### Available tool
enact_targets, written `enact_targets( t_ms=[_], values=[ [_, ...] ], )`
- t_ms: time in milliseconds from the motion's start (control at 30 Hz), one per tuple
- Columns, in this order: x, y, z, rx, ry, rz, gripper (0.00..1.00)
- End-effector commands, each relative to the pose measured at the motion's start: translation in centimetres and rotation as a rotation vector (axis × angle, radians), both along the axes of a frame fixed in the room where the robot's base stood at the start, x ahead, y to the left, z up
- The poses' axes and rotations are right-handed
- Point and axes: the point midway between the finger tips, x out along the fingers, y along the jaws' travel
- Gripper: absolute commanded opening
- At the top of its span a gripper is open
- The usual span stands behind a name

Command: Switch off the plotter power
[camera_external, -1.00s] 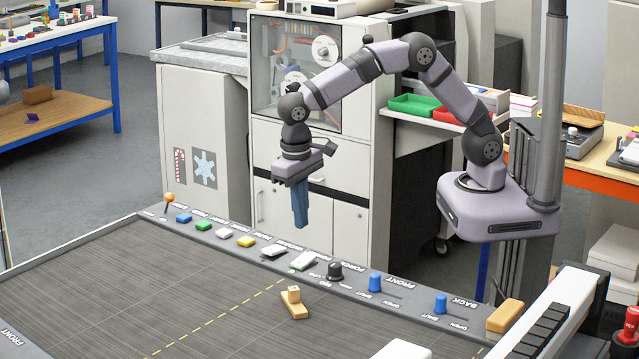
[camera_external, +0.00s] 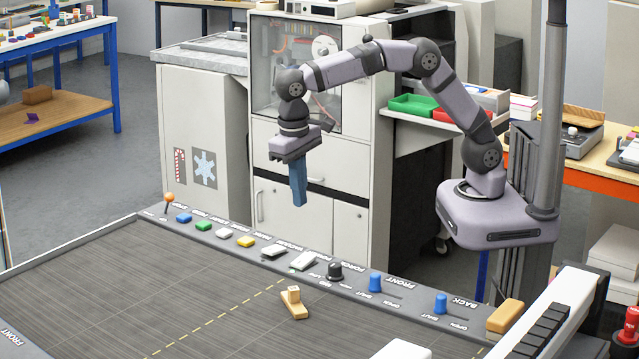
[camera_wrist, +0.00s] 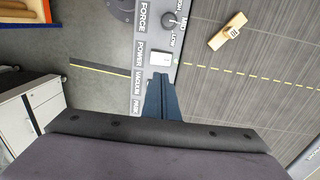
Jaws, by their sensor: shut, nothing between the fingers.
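The plotter's control strip (camera_external: 355,290) runs along the edge of its dark bed. The white POWER rocker (camera_external: 303,260) sits on it beside the dark FORCE knob (camera_external: 335,270). In the wrist view the POWER rocker (camera_wrist: 161,59) shows just beyond my fingertips, next to its label. Another white rocker (camera_external: 274,251), by the VACUUM label, is hidden behind my fingers in the wrist view. My gripper (camera_external: 299,203) is shut and empty, pointing down above the strip, clear of it. Its closed blue fingers (camera_wrist: 158,78) also show in the wrist view. I cannot tell which way the POWER rocker is tipped.
Yellow, white, green and blue buttons and an orange-topped lever (camera_external: 169,199) line the strip to the left. Blue sliders (camera_external: 375,282) stand to the right. A small wooden piece (camera_external: 293,303) lies on the plotter bed (camera_external: 150,290). The air around my gripper is clear.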

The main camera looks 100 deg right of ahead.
Motion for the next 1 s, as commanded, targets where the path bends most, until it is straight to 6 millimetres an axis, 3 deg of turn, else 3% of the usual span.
enact_targets(
  t_ms=[733,1000],
  values=[
    [-0.1,-0.1,0.0,-0.05,0.044,-0.001,0.0],
    [-0.3,-0.4,-1.8,-0.049,0.046,-0.002,0.0]
  ],
)
